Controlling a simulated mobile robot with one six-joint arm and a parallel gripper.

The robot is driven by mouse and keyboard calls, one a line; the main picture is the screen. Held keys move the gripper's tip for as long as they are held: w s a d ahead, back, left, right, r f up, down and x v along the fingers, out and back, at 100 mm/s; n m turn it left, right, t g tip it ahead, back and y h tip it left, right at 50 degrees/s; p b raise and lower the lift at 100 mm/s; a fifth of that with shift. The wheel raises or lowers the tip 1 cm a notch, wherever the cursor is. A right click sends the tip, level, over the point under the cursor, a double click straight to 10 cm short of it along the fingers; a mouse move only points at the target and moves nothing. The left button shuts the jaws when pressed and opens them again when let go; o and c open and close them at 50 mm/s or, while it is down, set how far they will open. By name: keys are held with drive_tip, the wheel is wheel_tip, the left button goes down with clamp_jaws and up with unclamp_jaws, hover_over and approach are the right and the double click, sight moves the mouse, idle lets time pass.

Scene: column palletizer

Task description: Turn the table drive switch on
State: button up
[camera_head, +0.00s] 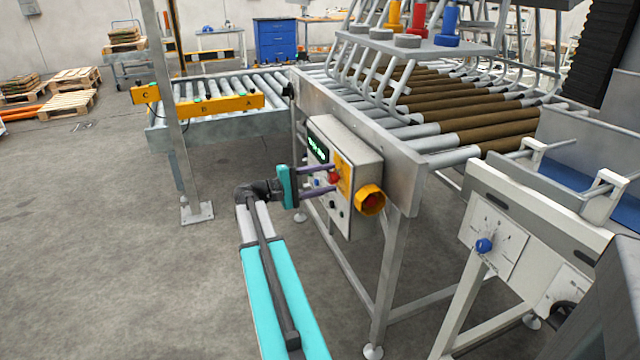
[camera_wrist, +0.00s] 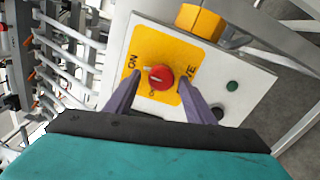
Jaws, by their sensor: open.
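The table drive switch is a red rotary knob (camera_wrist: 160,77) on a yellow plate (camera_wrist: 150,42) of the control box (camera_head: 350,148). The word ON is printed left of the knob in the wrist view; other lettering is partly hidden. A pale mark crosses the knob's face, pointing roughly left in the wrist view. My gripper (camera_head: 331,178) reaches the box front from the left. In the wrist view its two purple fingers (camera_wrist: 160,80) stand open on either side of the knob, with gaps visible. Whether the fingertips are level with the knob in depth is unclear.
A yellow housing with a red button (camera_head: 369,200) sticks out of the box's right side. A green button (camera_wrist: 232,86) sits beside the plate. A lit display (camera_head: 318,149) is on the box. The roller conveyor (camera_head: 300,90) stands behind; open floor (camera_head: 130,250) lies left.

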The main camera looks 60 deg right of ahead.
drive_tip(key=v, duration=1.4)
drive_tip(key=shift+b, duration=0.3)
drive_tip(key=shift+d, duration=0.1)
